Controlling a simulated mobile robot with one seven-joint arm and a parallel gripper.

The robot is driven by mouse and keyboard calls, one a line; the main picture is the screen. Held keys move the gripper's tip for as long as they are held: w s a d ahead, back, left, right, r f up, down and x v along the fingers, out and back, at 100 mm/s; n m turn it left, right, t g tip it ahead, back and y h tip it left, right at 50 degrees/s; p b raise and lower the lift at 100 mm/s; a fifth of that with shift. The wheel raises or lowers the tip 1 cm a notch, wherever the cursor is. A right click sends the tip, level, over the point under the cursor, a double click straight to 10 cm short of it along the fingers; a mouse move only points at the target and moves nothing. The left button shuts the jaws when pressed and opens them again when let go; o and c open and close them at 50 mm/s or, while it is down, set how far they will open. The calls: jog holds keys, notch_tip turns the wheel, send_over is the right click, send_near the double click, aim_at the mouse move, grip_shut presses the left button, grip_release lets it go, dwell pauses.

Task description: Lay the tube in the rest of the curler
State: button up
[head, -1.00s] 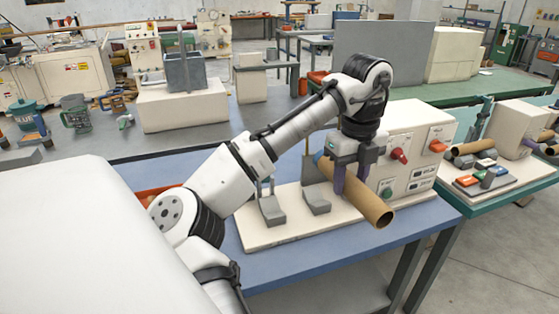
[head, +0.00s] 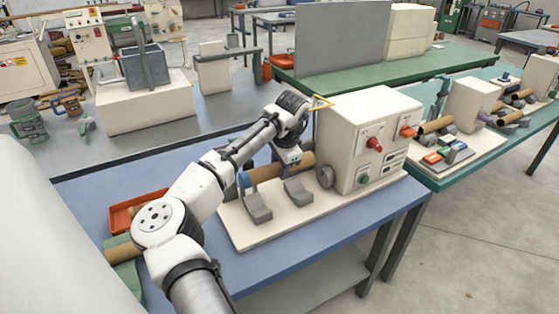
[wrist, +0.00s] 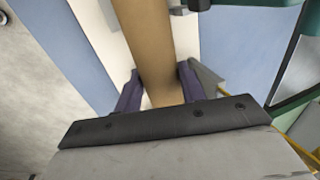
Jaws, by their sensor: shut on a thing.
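The brown cardboard tube (head: 268,172) is level, running lengthwise over the grey rest (head: 297,194) of the curler, with a blue patch at its left end. The curler is a cream box (head: 345,120) on a cream base (head: 290,222). The rest has two grey cradles; the other is the left cradle (head: 257,208). I cannot tell whether the tube touches them or hangs just above. My gripper (head: 288,160) is shut on the tube near its right part. In the wrist view the tube (wrist: 155,45) passes between the dark fingers of my gripper (wrist: 160,90).
A grey round part (head: 325,177) on the box faces the tube's right end. A red knob (head: 374,143) is on the box front. An orange tray (head: 137,212) and another brown tube (head: 122,252) are at the left.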

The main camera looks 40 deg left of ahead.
jog(key=shift+a+f+b, duration=0.1)
jog(key=shift+f+b, duration=2.75)
jog(key=shift+f, duration=2.15)
jog(key=o, duration=1.1)
jog(key=shift+c, duration=0.2)
jog(key=shift+r, duration=0.1)
jog(key=b+v, duration=0.2)
jog(key=v, duration=1.1)
jog(key=shift+r+b, duration=0.3)
jog(key=shift+r, duration=0.05)
jog(key=shift+r, duration=0.1)
notch_tip(320, 180, up, 7)
jog(key=p, duration=0.6)
